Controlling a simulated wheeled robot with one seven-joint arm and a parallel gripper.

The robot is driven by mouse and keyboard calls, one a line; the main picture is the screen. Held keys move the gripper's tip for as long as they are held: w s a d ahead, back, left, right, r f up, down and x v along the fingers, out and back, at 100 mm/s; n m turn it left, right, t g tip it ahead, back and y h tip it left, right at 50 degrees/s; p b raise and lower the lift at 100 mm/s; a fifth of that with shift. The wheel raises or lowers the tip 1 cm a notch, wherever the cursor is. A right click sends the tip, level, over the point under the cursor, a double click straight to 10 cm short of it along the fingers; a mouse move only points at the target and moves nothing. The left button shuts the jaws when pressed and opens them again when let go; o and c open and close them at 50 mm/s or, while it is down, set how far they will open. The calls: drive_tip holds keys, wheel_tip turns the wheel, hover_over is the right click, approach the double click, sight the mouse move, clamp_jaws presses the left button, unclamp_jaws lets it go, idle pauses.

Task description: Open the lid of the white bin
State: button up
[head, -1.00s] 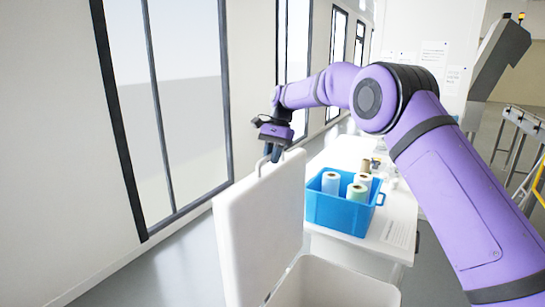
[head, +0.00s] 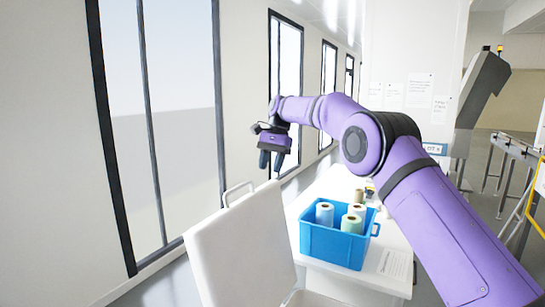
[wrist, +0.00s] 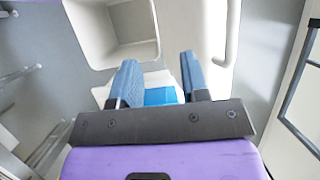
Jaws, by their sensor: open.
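The white bin's lid (head: 240,250) stands raised in the head view, tilted near upright, with a white handle (head: 238,190) on its top edge. The bin's body is mostly below the frame in the head view; its open, empty inside (wrist: 130,22) shows in the wrist view. The lid and its handle (wrist: 225,38) run down the right of the bin there. My gripper (head: 271,163) is above and right of the handle, apart from it. Its two blue fingers (wrist: 160,82) are spread with nothing held between them.
A blue crate (head: 335,246) with several rolls stands on a white table (head: 397,235) behind the bin. A windowed wall (head: 50,150) runs along the left. A conveyor frame (head: 515,145) stands at the far right. Grey floor (head: 178,292) shows beside the lid.

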drive_tip(key=shift+v, duration=1.55)
